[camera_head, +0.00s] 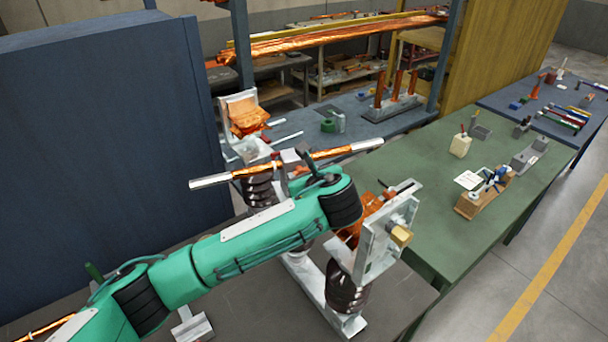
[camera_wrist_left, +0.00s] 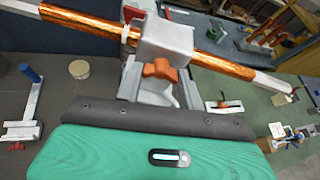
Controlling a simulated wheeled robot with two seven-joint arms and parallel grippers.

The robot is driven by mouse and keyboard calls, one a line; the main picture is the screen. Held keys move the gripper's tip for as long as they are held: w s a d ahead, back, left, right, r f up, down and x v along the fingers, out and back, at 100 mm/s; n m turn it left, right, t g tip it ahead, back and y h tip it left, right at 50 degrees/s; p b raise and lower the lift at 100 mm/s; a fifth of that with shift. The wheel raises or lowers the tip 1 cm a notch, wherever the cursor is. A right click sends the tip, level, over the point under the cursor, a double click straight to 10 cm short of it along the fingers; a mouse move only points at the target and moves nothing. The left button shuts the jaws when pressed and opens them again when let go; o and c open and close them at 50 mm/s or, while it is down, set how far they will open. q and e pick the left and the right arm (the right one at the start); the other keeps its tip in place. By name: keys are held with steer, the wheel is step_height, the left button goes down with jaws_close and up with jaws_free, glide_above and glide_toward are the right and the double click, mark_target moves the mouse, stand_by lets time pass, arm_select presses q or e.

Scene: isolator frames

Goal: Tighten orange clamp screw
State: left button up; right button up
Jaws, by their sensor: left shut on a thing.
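The orange clamp screw (camera_wrist_left: 159,70) shows in the left wrist view as a winged knob on the front of a grey clamp block (camera_wrist_left: 165,42). A copper rod with pale metal ends (camera_wrist_left: 90,23) passes through the block; it also shows in the head view (camera_head: 335,153). My left gripper (camera_wrist_left: 160,80) is shut on the screw, with grey finger parts on both sides of it. In the head view my green left arm reaches across to the clamp and hides most of the gripper and screw. My right gripper is not in view.
A brown ribbed insulator (camera_head: 346,288) with an upright metal plate (camera_head: 378,243) stands close beside my arm. Another terminal with copper contacts (camera_head: 245,115) stands behind the rod. A blue panel (camera_head: 110,120) is at left. The green table (camera_head: 440,210) at right has free room.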

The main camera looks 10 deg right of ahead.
arm_select(q)
steer(key=o, duration=1)
steer(key=shift+w+a, duration=0.1)
steer(key=shift+r, duration=0.1)
steer(key=shift+r+b, duration=4)
steer(key=shift+r, duration=5.85)
